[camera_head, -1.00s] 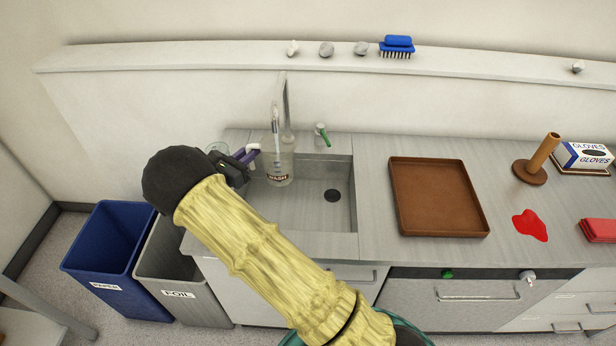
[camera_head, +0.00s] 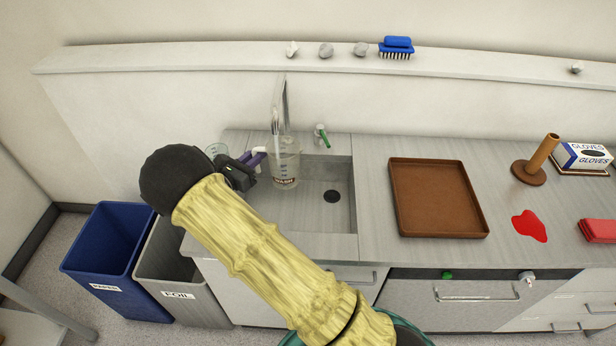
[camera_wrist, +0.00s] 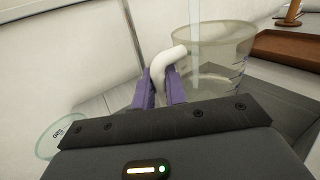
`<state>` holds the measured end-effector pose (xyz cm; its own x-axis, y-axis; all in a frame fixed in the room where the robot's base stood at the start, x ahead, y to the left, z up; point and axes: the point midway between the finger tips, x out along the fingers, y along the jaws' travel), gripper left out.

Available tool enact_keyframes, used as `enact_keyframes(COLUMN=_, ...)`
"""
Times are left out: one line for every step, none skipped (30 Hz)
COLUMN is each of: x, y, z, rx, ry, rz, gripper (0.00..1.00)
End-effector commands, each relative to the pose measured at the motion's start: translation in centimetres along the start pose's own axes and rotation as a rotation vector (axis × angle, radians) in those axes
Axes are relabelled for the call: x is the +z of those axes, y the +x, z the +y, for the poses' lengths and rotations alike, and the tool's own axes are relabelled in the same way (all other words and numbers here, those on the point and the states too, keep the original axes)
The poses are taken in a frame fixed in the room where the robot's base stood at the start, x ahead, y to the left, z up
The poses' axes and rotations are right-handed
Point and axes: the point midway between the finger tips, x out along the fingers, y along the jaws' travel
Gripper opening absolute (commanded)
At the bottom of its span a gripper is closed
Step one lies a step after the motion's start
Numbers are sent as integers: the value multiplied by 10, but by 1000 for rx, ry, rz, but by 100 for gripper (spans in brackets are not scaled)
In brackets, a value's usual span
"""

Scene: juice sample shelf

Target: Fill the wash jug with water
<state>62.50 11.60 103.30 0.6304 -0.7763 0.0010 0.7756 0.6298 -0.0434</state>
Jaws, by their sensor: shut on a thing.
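The wash jug (camera_head: 286,166) is a clear, marked jug with a label low on its front and a white handle (camera_wrist: 161,66). It is upright over the left part of the sink (camera_head: 325,215), below the tap (camera_head: 279,105). My gripper (camera_wrist: 161,88) has purple fingers shut on the handle, at the jug's left side; it also shows in the head view (camera_head: 254,160). In the wrist view a pale, see-through vertical strip, which looks like running water (camera_wrist: 194,35), comes down into the jug. The water level inside is unclear.
A clear beaker (camera_head: 216,150) stands left of the sink, close to my gripper. A small green-handled fitting (camera_head: 321,135) is behind the sink. A brown tray (camera_head: 438,198) and a red spill (camera_head: 530,226) lie to the right. Blue (camera_head: 108,250) and grey (camera_head: 172,265) bins stand at left.

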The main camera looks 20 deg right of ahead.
Motion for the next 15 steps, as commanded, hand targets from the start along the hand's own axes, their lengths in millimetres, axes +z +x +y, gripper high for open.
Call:
enact_keyframes(x=2, y=0, z=-9, rx=-1, ry=-4, rz=-1, gripper=0)
enact_keyframes(x=1, y=0, z=-14, rx=0, ry=-5, rz=0, gripper=0)
enact_keyframes(x=1, y=1, z=-20, rx=0, ry=-4, rz=0, gripper=0)
enact_keyframes(x=1, y=1, z=-25, rx=0, ry=-5, rz=-1, gripper=0)
enact_keyframes(x=1, y=2, z=-30, rx=-1, ry=-3, rz=-1, gripper=0)
enact_keyframes(x=1, y=2, z=-36, rx=-1, ry=-4, rz=-1, gripper=0)
enact_keyframes(x=0, y=3, z=-41, rx=0, ry=-4, rz=-1, gripper=0)
enact_keyframes(x=0, y=3, z=-46, rx=0, ry=-4, rz=-1, gripper=0)
enact_keyframes(x=0, y=4, z=-52, rx=0, ry=-4, rz=0, gripper=0)
enact_keyframes(x=-1, y=4, z=-58, rx=-1, ry=-4, rz=0, gripper=0)
enact_keyframes(x=-1, y=5, z=-62, rx=-1, ry=-4, rz=0, gripper=0)
enact_keyframes(x=-2, y=5, z=-69, rx=-1, ry=-4, rz=0, gripper=0)
enact_keyframes(x=-2, y=6, z=-73, rx=-1, ry=-5, rz=0, gripper=0)
enact_keyframes(x=-2, y=6, z=-78, rx=0, ry=-4, rz=0, gripper=0)
enact_keyframes(x=-2, y=6, z=-84, rx=0, ry=-5, rz=0, gripper=0)
